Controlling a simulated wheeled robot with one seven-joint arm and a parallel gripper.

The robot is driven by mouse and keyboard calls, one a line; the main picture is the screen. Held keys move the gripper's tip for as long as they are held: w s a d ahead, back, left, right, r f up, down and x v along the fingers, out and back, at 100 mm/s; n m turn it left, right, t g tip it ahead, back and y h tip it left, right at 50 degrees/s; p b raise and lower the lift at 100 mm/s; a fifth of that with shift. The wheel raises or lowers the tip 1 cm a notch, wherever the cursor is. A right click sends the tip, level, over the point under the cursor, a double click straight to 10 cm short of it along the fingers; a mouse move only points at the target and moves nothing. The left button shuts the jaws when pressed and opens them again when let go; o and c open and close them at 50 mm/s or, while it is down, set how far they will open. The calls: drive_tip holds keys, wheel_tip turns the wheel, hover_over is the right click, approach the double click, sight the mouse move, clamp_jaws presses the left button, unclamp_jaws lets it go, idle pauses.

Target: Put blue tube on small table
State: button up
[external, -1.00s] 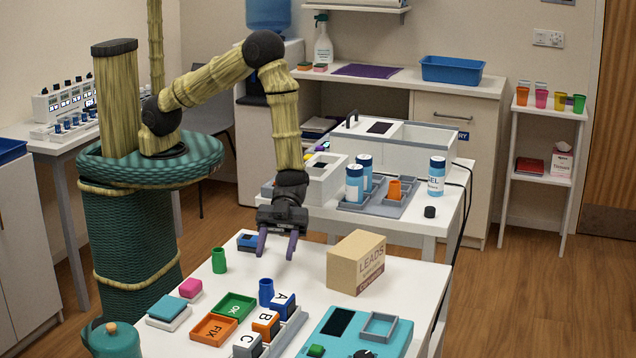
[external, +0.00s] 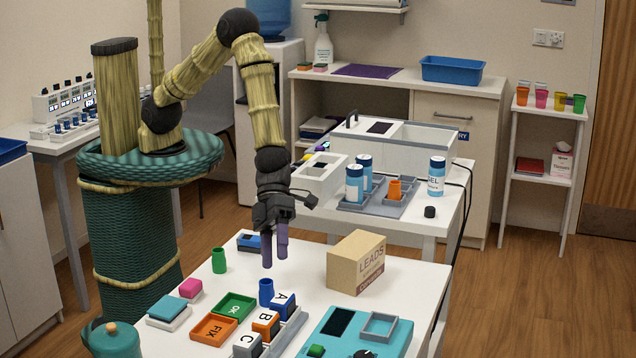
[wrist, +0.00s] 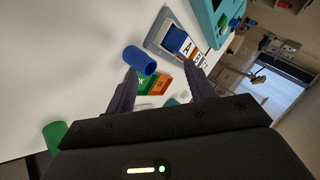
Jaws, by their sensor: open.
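The blue tube (external: 266,291) stands upright on the white front table (external: 290,262), beside the block marked A. My gripper (external: 274,262) is open and empty above the blue tube, pointing down. In the wrist view the blue tube (wrist: 140,60) lies beyond and near the left fingertip, apart from it, with my gripper (wrist: 160,72) spread around empty space. A small white stand (external: 548,112) with cups on top is at the right. The frames do not settle which piece of furniture is the small table.
A green tube (external: 219,261) stands left of the blue tube. Lettered blocks (external: 265,322), a green tray (external: 234,307), an orange tray (external: 214,329) and a cardboard box (external: 356,262) are close by. A second white table (external: 452,212) holding blue-capped bottles is behind.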

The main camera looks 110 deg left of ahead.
drive_tip(key=s+d+r+m+y, duration=0.1)
drive_tip(key=s+r+m+y, duration=0.2)
drive_tip(key=m, duration=0.4)
drive_tip(key=s+d+r+m+y+p, duration=0.1)
drive_tip(key=s+r+m+y, duration=0.2)
drive_tip(key=r+m, duration=0.3)
drive_tip(key=shift+d+m+y, duration=0.4)
drive_tip(key=shift+m, duration=0.5)
approach(269, 291)
drive_tip(key=x, duration=0.2)
drive_tip(key=s+x, duration=0.1)
drive_tip(key=x, duration=0.1)
drive_tip(key=shift+f+b, duration=0.35)
drive_tip(key=shift+w+a+f, duration=0.1)
drive_tip(key=shift+f, duration=0.1)
drive_tip(key=shift+f, duration=0.1)
drive_tip(key=shift+w+a+p+x, duration=0.1)
drive_tip(key=shift+x, duration=0.75)
drive_tip(key=shift+w+a+p+x, duration=0.1)
drive_tip(key=shift+a+x, duration=0.05)
drive_tip(key=shift+x, duration=0.75)
drive_tip(key=shift+w+a+p+x, duration=0.1)
drive_tip(key=shift+w+x, duration=0.05)
drive_tip(key=shift+x, duration=0.7)
drive_tip(key=shift+d, duration=0.1)
